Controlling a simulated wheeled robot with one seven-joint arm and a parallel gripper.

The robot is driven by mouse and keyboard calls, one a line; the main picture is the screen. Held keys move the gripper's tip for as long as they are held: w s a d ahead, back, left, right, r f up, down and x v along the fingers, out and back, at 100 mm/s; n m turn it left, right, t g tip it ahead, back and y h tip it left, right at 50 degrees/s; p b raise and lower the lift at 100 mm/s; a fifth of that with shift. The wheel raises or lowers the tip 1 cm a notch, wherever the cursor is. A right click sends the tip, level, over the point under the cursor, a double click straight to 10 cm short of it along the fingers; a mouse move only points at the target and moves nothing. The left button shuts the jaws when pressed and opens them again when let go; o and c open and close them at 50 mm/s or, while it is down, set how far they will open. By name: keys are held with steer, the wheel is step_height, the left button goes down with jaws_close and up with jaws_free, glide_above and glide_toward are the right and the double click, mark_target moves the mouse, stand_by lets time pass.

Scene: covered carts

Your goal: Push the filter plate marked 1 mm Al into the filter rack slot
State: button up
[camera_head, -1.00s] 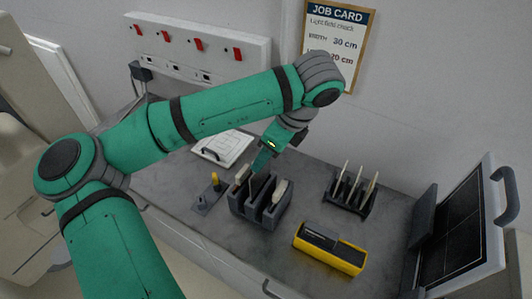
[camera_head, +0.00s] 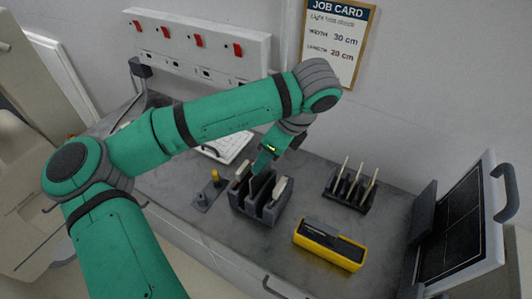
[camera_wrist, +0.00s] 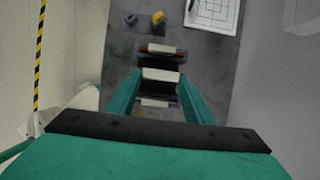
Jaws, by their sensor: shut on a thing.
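A dark slotted block (camera_head: 246,207) stands on the bench, with upright pale-topped plates in it. One plate (camera_head: 242,168) is at its left and another (camera_head: 281,188) at its right. My gripper (camera_head: 257,170) reaches down over the block's middle. In the wrist view, its two green fingers are shut on a pale-edged plate (camera_wrist: 160,75) in the middle, between a farther plate (camera_wrist: 162,47) and a nearer one (camera_wrist: 157,102). I cannot read any marking, so I cannot tell which plate is 1 mm Al. How deep the held plate sits is hidden.
A dark rack (camera_head: 349,198) with several thin pale plates stands to the right. A yellow box (camera_head: 330,254) lies in front of it. A small fixture with a yellow knob (camera_head: 214,176) is left of the block. A panel (camera_head: 460,235) stands at far right.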

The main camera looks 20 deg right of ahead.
mark_target(261, 180)
steer(key=shift+f, duration=3.7)
steer(key=o, duration=1.2)
steer(key=v, duration=1)
steer(key=shift+r, duration=0.4)
steer(key=shift+s+d, duration=0.1)
